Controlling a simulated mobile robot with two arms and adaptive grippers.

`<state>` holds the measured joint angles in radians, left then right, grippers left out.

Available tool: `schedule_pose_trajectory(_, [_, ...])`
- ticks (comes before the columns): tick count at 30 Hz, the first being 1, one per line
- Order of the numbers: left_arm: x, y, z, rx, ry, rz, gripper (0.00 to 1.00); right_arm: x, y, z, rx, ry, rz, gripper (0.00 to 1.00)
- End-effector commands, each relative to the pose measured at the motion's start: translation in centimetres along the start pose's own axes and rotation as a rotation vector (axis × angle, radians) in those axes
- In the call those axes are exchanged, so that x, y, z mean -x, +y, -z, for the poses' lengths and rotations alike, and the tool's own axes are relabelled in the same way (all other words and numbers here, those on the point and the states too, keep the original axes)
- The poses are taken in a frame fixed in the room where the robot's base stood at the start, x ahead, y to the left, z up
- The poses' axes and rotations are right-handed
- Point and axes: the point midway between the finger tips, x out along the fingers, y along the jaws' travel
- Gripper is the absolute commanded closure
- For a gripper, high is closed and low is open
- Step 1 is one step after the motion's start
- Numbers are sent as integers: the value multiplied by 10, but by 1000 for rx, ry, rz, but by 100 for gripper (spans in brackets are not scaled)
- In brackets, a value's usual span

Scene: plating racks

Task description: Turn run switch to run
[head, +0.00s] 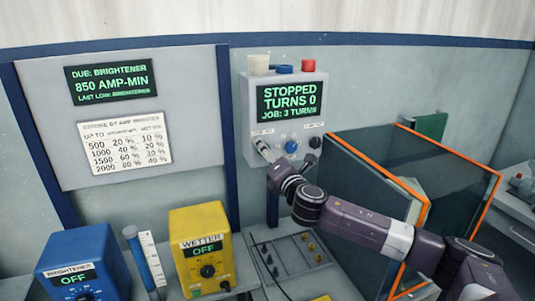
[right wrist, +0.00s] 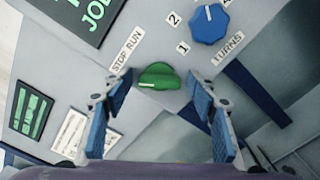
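The grey control box (head: 249,117) on the wall has a screen (head: 289,100) reading "STOPPED, TURNS 0, JOB: 3 TURNS". The run switch is a green knob (right wrist: 158,76) beside the "STOP RUN" label (right wrist: 128,50); its white mark points left in the right wrist view, toward the STOP end. My right gripper (head: 263,150) is at the box's lower left and hides the switch in the head view. In the right wrist view the gripper (right wrist: 160,95) is open, its blue pads on either side of the knob with gaps. My left gripper is not in view.
A blue turns dial (right wrist: 209,24) is close to the switch; it also shows in the head view (head: 291,147). An orange-edged glass enclosure (head: 365,165) stands right of the box. Yellow (head: 200,225) and blue (head: 80,250) dosing units stand at lower left.

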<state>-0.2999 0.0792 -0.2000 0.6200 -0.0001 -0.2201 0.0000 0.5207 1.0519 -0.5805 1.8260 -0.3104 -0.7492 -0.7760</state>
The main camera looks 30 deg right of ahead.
Motion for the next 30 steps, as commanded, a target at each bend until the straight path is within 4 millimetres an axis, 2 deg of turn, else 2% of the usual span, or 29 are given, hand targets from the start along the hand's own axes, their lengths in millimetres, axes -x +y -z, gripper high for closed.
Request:
schedule_pose_trajectory(1, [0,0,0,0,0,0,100,0,0,0,0,0,0,55])
schedule_pose_trajectory(10, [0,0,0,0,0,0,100,0,0,0,0,0,1,87])
schedule_pose_trajectory(20, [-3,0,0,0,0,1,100,0,-1,0,-52,0,1,87])
schedule_pose_trajectory(30, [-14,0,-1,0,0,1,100,0,-2,2,-292,0,1,87])
